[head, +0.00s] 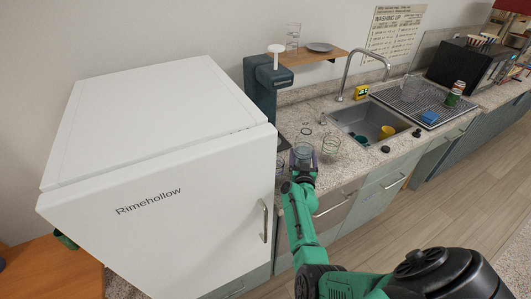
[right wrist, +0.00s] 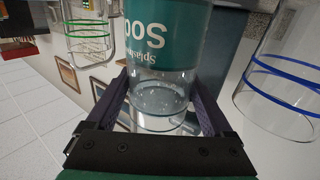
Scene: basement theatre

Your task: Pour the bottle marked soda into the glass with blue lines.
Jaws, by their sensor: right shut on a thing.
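The soda bottle (right wrist: 160,75) is clear with a teal label; its lettering reads upside down in the right wrist view. My right gripper (right wrist: 160,110) is shut around the clear part of the bottle, with a finger on each side. In the head view my right gripper (head: 303,164) is over the counter beside the fridge, among clear glassware. The glass with blue lines (right wrist: 285,75) is at the right edge of the right wrist view, apart from the bottle and partly cut off. Its lines cannot be made out in the head view. My left gripper is out of view.
A glass with green lines (right wrist: 88,30) shows in the right wrist view. A white fridge (head: 150,150) stands left of the arm, close to it. A dark dispenser (head: 262,88) stands behind. The sink (head: 368,121) and drying rack (head: 425,100) lie to the right.

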